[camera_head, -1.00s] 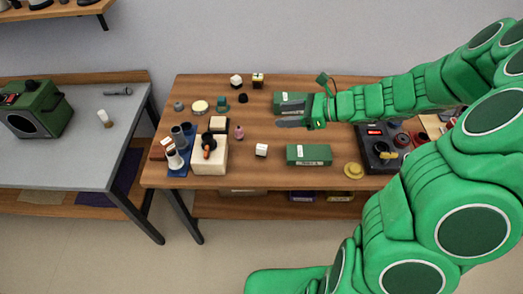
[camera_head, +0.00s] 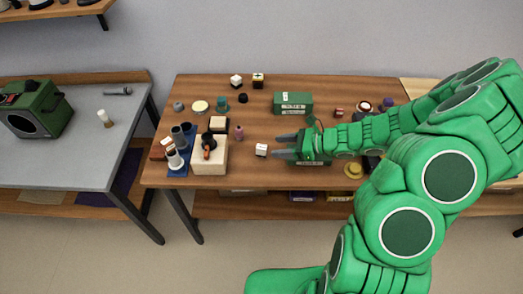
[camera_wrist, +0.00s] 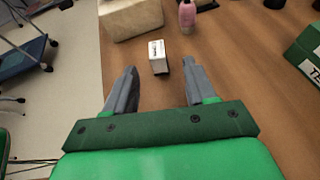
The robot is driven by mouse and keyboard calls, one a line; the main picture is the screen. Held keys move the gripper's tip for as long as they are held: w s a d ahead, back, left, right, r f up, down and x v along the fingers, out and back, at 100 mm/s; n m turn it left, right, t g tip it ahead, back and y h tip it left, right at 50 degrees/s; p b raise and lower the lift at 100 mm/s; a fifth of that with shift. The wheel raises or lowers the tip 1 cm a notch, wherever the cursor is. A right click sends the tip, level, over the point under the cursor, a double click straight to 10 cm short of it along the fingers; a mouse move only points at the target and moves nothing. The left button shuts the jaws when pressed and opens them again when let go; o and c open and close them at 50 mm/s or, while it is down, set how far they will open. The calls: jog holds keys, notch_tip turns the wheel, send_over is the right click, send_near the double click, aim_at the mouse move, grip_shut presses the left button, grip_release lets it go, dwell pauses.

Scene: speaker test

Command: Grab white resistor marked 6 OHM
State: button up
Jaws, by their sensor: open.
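A small white block (camera_head: 262,149), which looks like the resistor, stands on the wooden table (camera_head: 215,90). Its marking is too small to read. It also shows in the wrist view (camera_wrist: 158,56), just beyond the fingertips and roughly in line with the gap between them. My gripper (camera_head: 278,146) is open and empty, just right of the white block in the head view. The gripper also shows in the wrist view (camera_wrist: 160,66), with its two grey fingers apart and the block not between them.
A cream box (camera_head: 210,165) and a pink bottle (camera_head: 239,132) stand left of the white block. A green box (camera_head: 292,103) is behind my gripper, and another lies partly hidden under it. Two other small white-topped cubes (camera_head: 236,80) stand at the back.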

aim_at(264, 147)
jog(key=shift+r+x, duration=0.15)
jog(key=shift+x, duration=1.1)
jog(key=shift+r+x, duration=0.1)
jog(key=shift+x, duration=2.35)
jog(key=shift+s, duration=0.15)
grip_shut()
jog(key=shift+r, duration=0.1)
